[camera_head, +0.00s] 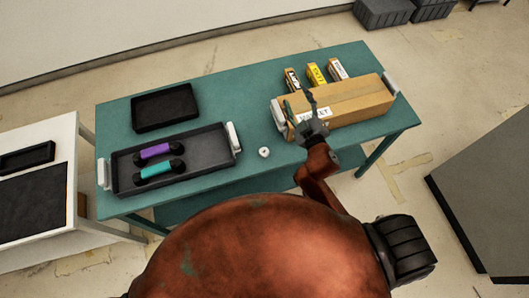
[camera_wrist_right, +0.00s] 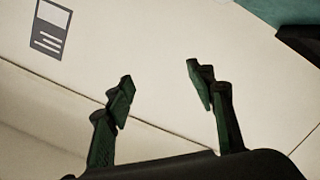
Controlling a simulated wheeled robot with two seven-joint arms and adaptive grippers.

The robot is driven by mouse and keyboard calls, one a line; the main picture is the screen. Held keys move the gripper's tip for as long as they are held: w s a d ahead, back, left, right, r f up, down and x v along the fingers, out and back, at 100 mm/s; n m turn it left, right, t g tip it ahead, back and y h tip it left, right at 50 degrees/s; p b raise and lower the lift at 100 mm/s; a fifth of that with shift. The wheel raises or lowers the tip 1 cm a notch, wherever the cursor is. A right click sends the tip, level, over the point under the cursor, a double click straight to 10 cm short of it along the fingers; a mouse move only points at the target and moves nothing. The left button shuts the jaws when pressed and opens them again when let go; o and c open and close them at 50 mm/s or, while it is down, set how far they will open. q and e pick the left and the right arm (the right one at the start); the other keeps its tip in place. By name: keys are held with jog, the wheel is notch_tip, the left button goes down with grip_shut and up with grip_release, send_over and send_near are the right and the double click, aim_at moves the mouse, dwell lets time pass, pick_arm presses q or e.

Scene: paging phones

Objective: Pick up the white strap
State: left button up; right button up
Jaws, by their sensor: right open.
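No thing that is plainly a loose white strap shows. A small round white item (camera_head: 264,152) lies on the teal table (camera_head: 235,92); it is too small to identify. A cardboard box (camera_head: 352,100) has a white handle-like piece (camera_head: 278,118) at its left end and another (camera_head: 390,82) at its right end. My right gripper (camera_head: 299,100) is over the left part of the box, partly hiding it. In the right wrist view the right gripper (camera_wrist_right: 160,82) is open and empty, above a pale seamed surface with a printed label (camera_wrist_right: 51,28). My left gripper is not in view.
A dark tray (camera_head: 205,150) with white end pieces holds a purple (camera_head: 155,151) and a teal handset (camera_head: 155,172). A smaller black tray (camera_head: 165,107) stands behind it. Several small upright boxes (camera_head: 316,75) stand behind the cardboard box. The table's middle is mostly clear.

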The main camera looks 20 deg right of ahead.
jog(key=a+r+n+y, duration=0.7)
jog(key=a+n, duration=0.1)
jog(key=a, duration=0.3)
jog(key=a+r+n+y, duration=0.7)
jog(key=a+n, duration=0.1)
jog(key=a, duration=0.3)
jog(key=s+a+f+n+g+y, duration=0.3)
jog(key=s+a+n+g+y, duration=0.3)
jog(key=a+n+g, duration=0.45)
jog(key=n+g+h, duration=0.7)
jog(key=n+h, duration=0.4)
jog(key=h, duration=0.8)
send_over(264, 151)
jog(key=shift+t, duration=0.25)
jog(key=f, duration=2.7)
jog(key=shift+s+a+f, duration=0.15)
jog(key=shift+s+f, duration=0.05)
jog(key=shift+f, duration=1)
jog(key=f, duration=0.5)
jog(key=shift+w+d+f+p, duration=0.15)
jog(key=shift+d+f+p, duration=0.05)
jog(key=shift+f+p, duration=0.2)
